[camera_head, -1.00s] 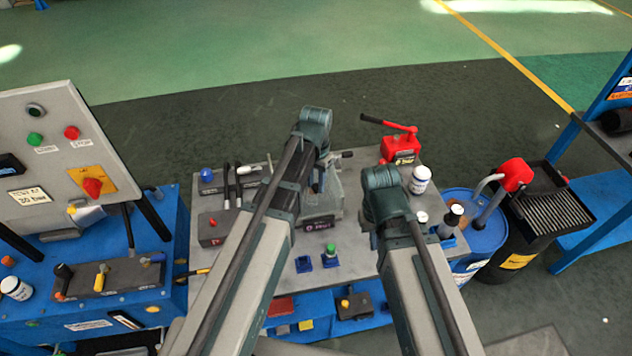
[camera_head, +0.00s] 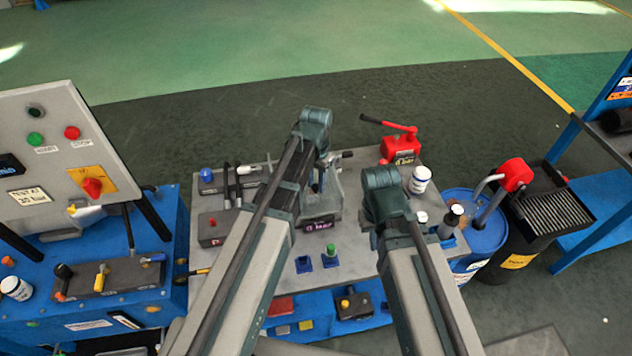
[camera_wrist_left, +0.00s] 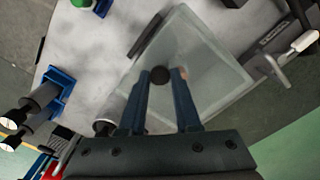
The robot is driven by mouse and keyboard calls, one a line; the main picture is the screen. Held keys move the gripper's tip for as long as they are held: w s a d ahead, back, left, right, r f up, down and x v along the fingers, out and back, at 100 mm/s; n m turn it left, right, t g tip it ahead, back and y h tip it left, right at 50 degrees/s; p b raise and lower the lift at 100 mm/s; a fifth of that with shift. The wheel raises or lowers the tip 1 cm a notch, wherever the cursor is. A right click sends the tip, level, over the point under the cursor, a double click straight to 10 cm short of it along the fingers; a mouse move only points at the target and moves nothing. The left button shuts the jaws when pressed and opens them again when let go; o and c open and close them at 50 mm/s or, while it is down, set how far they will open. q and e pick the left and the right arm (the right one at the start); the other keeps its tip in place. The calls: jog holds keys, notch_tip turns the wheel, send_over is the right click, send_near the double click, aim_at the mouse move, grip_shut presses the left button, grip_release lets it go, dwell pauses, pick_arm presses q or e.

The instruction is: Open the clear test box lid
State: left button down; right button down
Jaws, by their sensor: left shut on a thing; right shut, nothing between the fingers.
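The clear test box (camera_head: 341,205) stands on the grey bench top, partly hidden behind my left arm. In the left wrist view its clear lid (camera_wrist_left: 215,75) fills the middle, with a dark round knob (camera_wrist_left: 160,76) on it. My left gripper (camera_wrist_left: 163,78) is shut on the knob, with one blue finger on each side. In the head view the left gripper (camera_head: 321,183) is mostly hidden by its own wrist. My right gripper (camera_head: 373,240) is shut and empty, right of the box, mostly hidden under its wrist.
A red hand pump (camera_head: 400,146) and a white jar (camera_head: 420,180) stand at the bench's right. A blue drum (camera_head: 483,236) is beside it. Small blue holders (camera_head: 304,264) sit in front of the box. A control panel (camera_head: 50,150) rises at the left.

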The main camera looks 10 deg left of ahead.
pick_arm(q)
jog(key=shift+r, duration=0.1)
jog(key=shift+w+a+r+p, duration=0.1)
jog(key=shift+w+r+p, duration=0.15)
jog(key=shift+r+p, duration=0.4)
jog(key=w+a+r+p, duration=0.3)
jog(key=w, duration=0.5)
jog(key=w+a+r+p, duration=0.4)
jog(key=w, duration=0.4)
jog(key=shift+w, duration=0.3)
jog(key=shift+w+a, duration=0.15)
jog(key=c, duration=0.7)
grip_release()
jog(key=shift+a, duration=0.2)
jog(key=shift+c, duration=0.2)
jog(key=shift+o, duration=0.7)
jog(key=shift+d+f, duration=0.1)
jog(key=shift+d, duration=0.05)
